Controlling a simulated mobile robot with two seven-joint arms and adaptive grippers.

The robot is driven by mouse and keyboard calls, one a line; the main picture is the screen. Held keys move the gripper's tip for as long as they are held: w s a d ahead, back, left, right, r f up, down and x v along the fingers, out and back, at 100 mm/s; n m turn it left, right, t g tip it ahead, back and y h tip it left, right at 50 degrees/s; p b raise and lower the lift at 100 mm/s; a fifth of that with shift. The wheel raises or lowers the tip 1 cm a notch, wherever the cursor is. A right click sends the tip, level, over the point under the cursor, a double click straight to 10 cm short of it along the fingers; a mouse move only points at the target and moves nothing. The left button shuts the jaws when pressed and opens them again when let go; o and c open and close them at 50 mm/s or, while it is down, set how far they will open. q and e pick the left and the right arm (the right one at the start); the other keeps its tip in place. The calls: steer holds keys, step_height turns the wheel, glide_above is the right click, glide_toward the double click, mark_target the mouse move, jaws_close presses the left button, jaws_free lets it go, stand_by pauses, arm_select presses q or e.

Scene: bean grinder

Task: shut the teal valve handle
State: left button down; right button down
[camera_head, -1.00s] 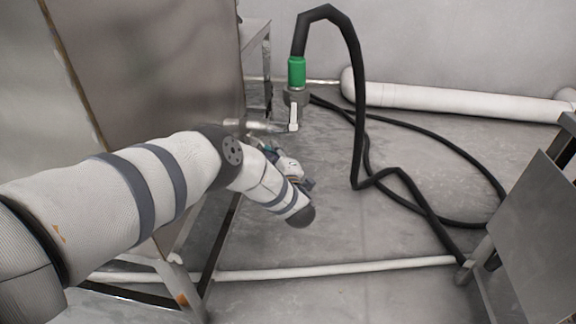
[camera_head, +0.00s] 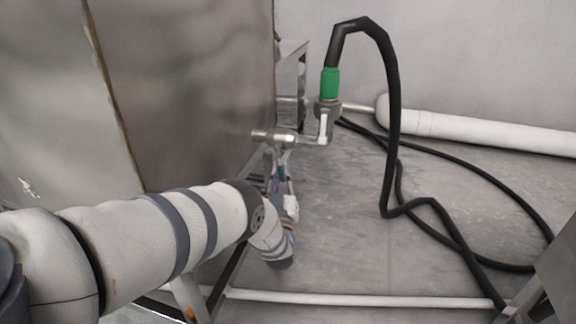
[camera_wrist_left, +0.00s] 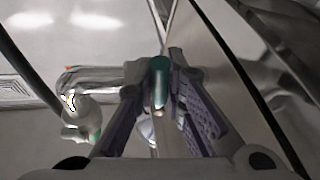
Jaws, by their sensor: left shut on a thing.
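The teal valve handle (camera_wrist_left: 160,78) shows in the left wrist view between the two purple-padded fingers. My left gripper (camera_wrist_left: 159,92) is shut on it, one finger on each side. In the head view my left gripper (camera_head: 277,163) is just below the metal pipe (camera_head: 296,138) at the side of the steel machine. There the handle shows only as a small teal bit (camera_head: 282,172), mostly hidden by the fingers and wrist. My right gripper is not in view.
A green hose fitting (camera_head: 330,84) with a pale lever (camera_head: 322,126) stands at the end of the pipe. A black hose (camera_head: 392,120) loops down onto the floor to the right. The steel machine wall (camera_head: 190,90) is close on the left. A white pipe (camera_head: 480,130) runs along the back wall.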

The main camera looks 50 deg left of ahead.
arm_select(q)
steer(key=shift+s+a+m+t+h, duration=0.2)
steer(key=shift+a+m+t, duration=0.15)
steer(key=shift+m, duration=0.55)
steer(key=shift+s+a+m+t+h, duration=0.15)
steer(key=shift+a+m+t+h, duration=0.15)
steer(key=shift+m, duration=0.6)
steer(key=shift+t, duration=0.25)
steer(key=c, duration=1.6)
jaws_free()
steer(key=shift+c, duration=0.2)
steer(key=shift+s+f, duration=0.1)
steer(key=v, duration=1.2)
